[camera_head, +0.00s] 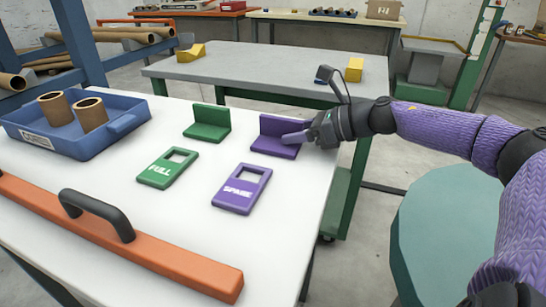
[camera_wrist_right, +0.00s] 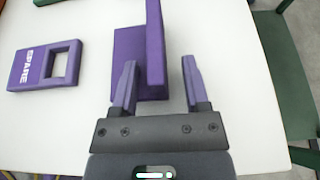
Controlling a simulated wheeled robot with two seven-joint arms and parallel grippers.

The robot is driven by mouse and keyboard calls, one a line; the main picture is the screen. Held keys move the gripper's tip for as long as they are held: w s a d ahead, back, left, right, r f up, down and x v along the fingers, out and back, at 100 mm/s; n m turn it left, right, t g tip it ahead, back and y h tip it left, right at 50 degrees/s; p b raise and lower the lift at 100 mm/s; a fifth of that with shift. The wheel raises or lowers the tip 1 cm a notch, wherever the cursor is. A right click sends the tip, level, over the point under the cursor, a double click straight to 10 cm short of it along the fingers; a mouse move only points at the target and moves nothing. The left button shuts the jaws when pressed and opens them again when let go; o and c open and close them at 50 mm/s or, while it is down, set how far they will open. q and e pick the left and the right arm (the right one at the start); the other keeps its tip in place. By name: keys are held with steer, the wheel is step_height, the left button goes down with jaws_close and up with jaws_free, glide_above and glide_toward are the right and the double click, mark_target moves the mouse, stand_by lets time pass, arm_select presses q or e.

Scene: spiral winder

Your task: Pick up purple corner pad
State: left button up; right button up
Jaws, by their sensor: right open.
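The purple corner pad (camera_head: 276,139) is an L-shaped piece on the right part of the white table, with one flange flat and one upright. My right gripper (camera_head: 290,137) reaches it from the right. In the right wrist view the gripper (camera_wrist_right: 158,62) is open, with one finger on each side of the end of the upright flange of the purple corner pad (camera_wrist_right: 154,40). The left finger is over the flat flange. A gap shows on both sides of the flange. My left gripper is not in view.
A green corner pad (camera_head: 208,125) stands left of the purple one. A green FULL tag (camera_head: 151,180) and a purple SPARE tag (camera_head: 230,200) lie nearer. A blue tray (camera_head: 85,145) holds cardboard tubes. An orange bar with a black handle (camera_head: 170,262) lies along the front.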

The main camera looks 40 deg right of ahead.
steer(key=shift+w+a+r, duration=0.1)
steer(key=shift+r, duration=0.05)
jaws_close()
stand_by(0.4)
